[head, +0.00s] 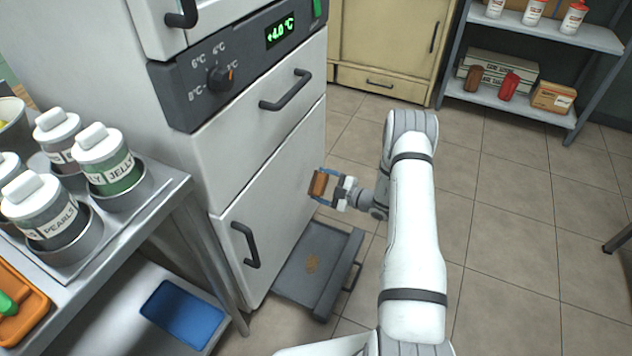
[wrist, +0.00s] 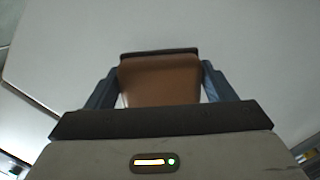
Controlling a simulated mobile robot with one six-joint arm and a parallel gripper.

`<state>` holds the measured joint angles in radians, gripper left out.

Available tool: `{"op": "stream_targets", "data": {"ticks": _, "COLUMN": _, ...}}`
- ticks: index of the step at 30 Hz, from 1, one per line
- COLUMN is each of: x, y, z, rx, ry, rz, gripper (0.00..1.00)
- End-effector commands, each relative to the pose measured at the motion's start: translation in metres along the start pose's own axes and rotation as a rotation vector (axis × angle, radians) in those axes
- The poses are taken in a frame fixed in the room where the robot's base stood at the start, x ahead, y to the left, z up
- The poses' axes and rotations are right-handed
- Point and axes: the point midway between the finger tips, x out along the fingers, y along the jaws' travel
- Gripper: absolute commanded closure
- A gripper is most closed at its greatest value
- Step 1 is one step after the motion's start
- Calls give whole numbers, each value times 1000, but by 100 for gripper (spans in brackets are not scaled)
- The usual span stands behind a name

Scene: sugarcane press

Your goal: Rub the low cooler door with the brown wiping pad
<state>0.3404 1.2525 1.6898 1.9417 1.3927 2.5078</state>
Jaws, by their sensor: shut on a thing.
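My gripper (head: 329,188) is shut on the brown wiping pad (head: 319,183), holding it in front of the cooler's white front. In the wrist view the pad (wrist: 158,80) sits between the two blue fingers of my gripper (wrist: 158,88), with a pale flat panel behind it. The low cooler door (head: 270,205) is the white lower panel with a dark handle at its left. The pad is close to the right part of this door; I cannot tell whether it touches.
A grey drip tray (head: 318,265) with a brown patch sticks out at the cooler's foot, below my gripper. A steel table (head: 150,235) with topping jars stands at left. A shelf (head: 545,105) stands at back right. The tiled floor at right is mostly clear.

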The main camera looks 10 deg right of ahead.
Motion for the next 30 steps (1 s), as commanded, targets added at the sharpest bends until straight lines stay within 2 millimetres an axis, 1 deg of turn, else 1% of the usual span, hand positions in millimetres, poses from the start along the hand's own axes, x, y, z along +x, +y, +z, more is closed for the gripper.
{"op": "stream_targets", "data": {"ticks": 1, "x": -6, "y": 1, "z": 1, "rx": 1, "ry": -2, "rz": 2, "gripper": 54}}
{"op": "stream_targets", "data": {"ticks": 3, "x": -11, "y": 1, "z": 2, "rx": 1, "ry": -2, "rz": 2, "gripper": 54}}
{"op": "stream_targets", "data": {"ticks": 6, "x": -15, "y": 0, "z": 2, "rx": 0, "ry": -1, "rz": 0, "gripper": 54}}
{"op": "stream_targets", "data": {"ticks": 17, "x": -17, "y": 0, "z": 3, "rx": 1, "ry": -1, "rz": 1, "gripper": 54}}
{"op": "stream_targets", "data": {"ticks": 20, "x": -22, "y": 1, "z": 4, "rx": 1, "ry": -3, "rz": 2, "gripper": 54}}
{"op": "stream_targets", "data": {"ticks": 27, "x": -43, "y": 1, "z": 6, "rx": 2, "ry": -2, "rz": 2, "gripper": 54}}
{"op": "stream_targets", "data": {"ticks": 30, "x": -46, "y": 0, "z": 6, "rx": 1, "ry": 0, "rz": 1, "gripper": 54}}
